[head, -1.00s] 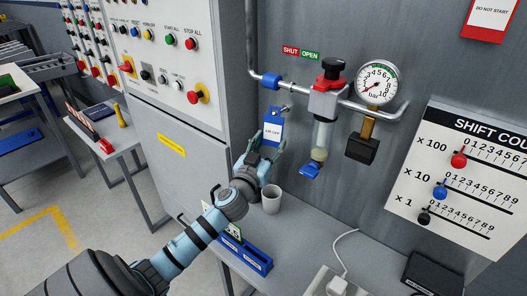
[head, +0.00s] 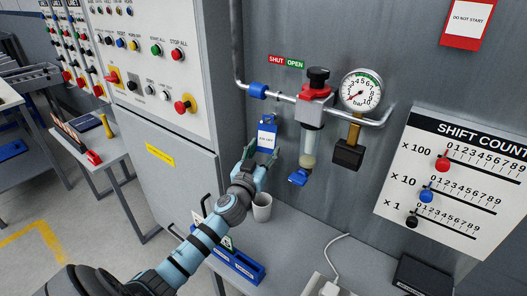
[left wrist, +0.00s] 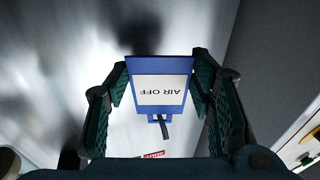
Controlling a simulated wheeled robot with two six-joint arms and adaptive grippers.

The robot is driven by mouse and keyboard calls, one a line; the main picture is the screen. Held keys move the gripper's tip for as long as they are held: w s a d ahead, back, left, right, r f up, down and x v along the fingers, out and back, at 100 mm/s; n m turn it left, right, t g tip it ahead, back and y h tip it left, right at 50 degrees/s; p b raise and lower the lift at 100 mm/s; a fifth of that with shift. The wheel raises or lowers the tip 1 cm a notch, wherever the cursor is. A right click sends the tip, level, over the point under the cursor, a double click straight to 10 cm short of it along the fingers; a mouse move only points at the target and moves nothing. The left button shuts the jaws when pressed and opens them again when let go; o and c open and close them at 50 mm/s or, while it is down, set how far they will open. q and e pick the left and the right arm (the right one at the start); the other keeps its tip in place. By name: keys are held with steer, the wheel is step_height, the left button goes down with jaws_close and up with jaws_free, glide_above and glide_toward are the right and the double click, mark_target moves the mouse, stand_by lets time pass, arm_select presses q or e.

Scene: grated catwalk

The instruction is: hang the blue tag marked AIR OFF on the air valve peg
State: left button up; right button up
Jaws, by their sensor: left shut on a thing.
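The blue tag (head: 268,128) with a white AIR OFF label is upright against the grey panel, below the pipe and left of the air valve (head: 314,93). My left gripper (head: 262,153) is shut on it from below. In the left wrist view, the tag (left wrist: 160,68) sits between the two fingers with its lettering upside down. A dark peg (left wrist: 164,127) shows at the tag's holed end; I cannot tell whether it passes through the hole. In the head view, the tag's top covers the peg's place. My right gripper is out of view.
The control cabinet (head: 165,130) stands left.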

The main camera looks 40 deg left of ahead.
arm_select(q)
steer(key=o, duration=1)
steer(key=shift+s, duration=0.1)
steer(key=v, duration=1.2)
